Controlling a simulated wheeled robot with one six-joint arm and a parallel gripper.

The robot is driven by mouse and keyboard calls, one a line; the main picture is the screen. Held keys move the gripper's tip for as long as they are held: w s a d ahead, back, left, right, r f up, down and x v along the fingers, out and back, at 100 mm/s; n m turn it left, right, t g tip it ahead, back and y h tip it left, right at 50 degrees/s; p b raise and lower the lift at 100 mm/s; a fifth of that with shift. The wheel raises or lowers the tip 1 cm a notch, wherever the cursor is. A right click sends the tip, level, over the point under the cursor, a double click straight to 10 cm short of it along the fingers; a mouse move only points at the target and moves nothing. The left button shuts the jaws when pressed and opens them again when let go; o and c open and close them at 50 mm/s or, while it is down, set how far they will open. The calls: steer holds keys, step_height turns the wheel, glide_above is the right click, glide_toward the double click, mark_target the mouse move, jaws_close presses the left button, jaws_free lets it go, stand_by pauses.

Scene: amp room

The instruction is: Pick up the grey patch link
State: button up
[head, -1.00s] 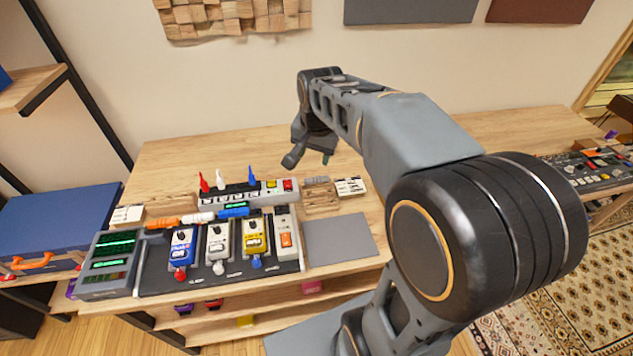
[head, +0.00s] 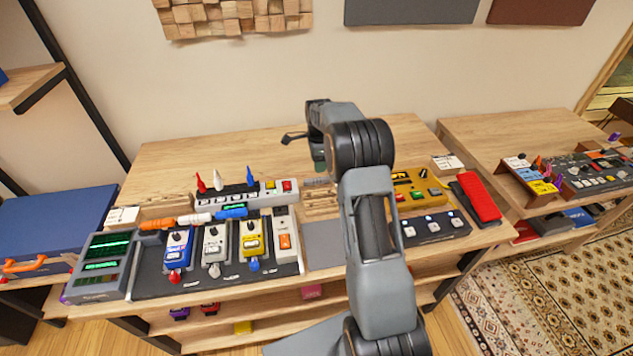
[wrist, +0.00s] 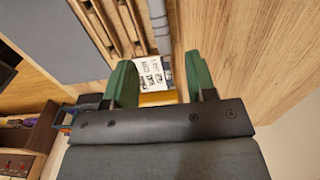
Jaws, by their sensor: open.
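The grey patch link (head: 316,182) lies along the back edge of a slatted wooden rack (head: 321,203), behind the pedals in the head view. In the wrist view it appears as a grey bar (wrist: 159,22) beside the rack's slats (wrist: 117,22), at the top. My gripper (head: 319,163) is above the table, just behind the link in the head view. In the wrist view its green fingers (wrist: 160,75) are open and empty, with a printed card (wrist: 153,71) visible below between them. My arm hides part of the table right of the rack.
Orange (head: 157,224), white (head: 194,219) and blue (head: 231,213) links lie in a row at left. A power strip (head: 235,197) with red, white and blue plugs stands left of the rack. A yellow unit (head: 415,193) and red pedal (head: 478,197) are at right.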

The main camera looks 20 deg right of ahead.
mark_target(319, 178)
steer(key=shift+w+f+p, duration=0.1)
steer(key=shift+f+p, duration=0.65)
steer(key=shift+f, duration=3.25)
jaws_close()
